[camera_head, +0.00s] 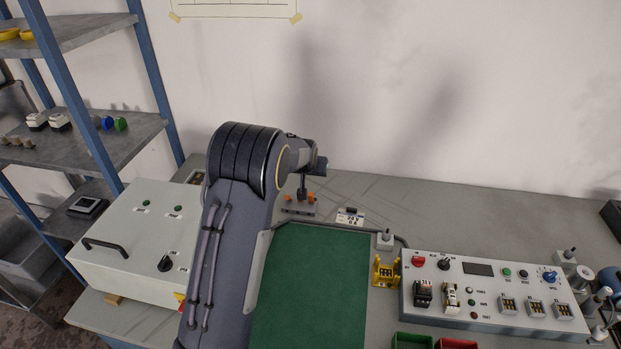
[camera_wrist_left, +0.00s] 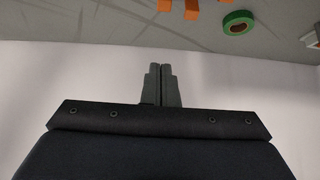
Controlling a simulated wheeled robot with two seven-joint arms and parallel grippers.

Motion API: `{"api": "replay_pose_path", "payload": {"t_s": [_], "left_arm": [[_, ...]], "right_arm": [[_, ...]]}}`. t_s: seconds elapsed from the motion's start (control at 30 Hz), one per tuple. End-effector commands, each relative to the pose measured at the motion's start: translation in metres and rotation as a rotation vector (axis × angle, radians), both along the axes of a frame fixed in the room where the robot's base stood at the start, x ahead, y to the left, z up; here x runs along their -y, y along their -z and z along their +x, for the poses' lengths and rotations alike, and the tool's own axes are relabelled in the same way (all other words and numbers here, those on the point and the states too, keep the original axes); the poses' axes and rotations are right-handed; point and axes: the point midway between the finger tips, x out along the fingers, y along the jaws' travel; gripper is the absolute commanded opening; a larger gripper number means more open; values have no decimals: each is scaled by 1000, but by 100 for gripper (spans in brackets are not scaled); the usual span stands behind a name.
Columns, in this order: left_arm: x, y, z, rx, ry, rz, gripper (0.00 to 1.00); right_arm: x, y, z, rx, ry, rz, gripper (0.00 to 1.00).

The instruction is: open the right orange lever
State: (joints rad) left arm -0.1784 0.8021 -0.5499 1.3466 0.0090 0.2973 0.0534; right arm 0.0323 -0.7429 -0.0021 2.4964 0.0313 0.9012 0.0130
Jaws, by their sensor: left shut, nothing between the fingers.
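Two small orange levers stand on a dark fixture (camera_head: 298,211) at the back of the bench in the head view. The right orange lever (camera_head: 311,198) is just right of my left gripper (camera_head: 302,194), and the left orange lever (camera_head: 287,198) is on its other side. My left gripper points down, close to the fixture; contact cannot be made out. In the wrist view its fingers (camera_wrist_left: 161,72) are shut together and empty. Orange parts (camera_wrist_left: 192,10) show at the top edge there, cut off, and I cannot tell which lever is which. My right gripper is not in view.
A green mat (camera_head: 310,290) lies in front of the fixture. A control panel box (camera_head: 490,270) stands at right, with a yellow holder (camera_head: 384,272) beside it. A white cabinet (camera_head: 140,235) stands at left. A green ring (camera_wrist_left: 237,22) shows in the wrist view. The wall is behind.

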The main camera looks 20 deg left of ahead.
Motion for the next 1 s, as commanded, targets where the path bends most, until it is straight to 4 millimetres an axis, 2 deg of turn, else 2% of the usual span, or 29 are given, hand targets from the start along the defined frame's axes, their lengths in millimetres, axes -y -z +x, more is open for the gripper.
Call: {"api": "replay_pose_path", "payload": {"t_s": [0.03,0.2,0.5,0.8,1.0], "left_arm": [[-2,11,5,-2,-1,0,0],[-7,36,26,-1,-1,0,0],[-14,70,53,-1,-1,-1,0],[-6,76,23,-2,0,-2,0],[-4,79,16,-1,0,-2,0]], "right_arm": [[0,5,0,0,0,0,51],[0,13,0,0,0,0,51],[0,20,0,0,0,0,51],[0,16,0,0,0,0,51],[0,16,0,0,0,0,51]]}}
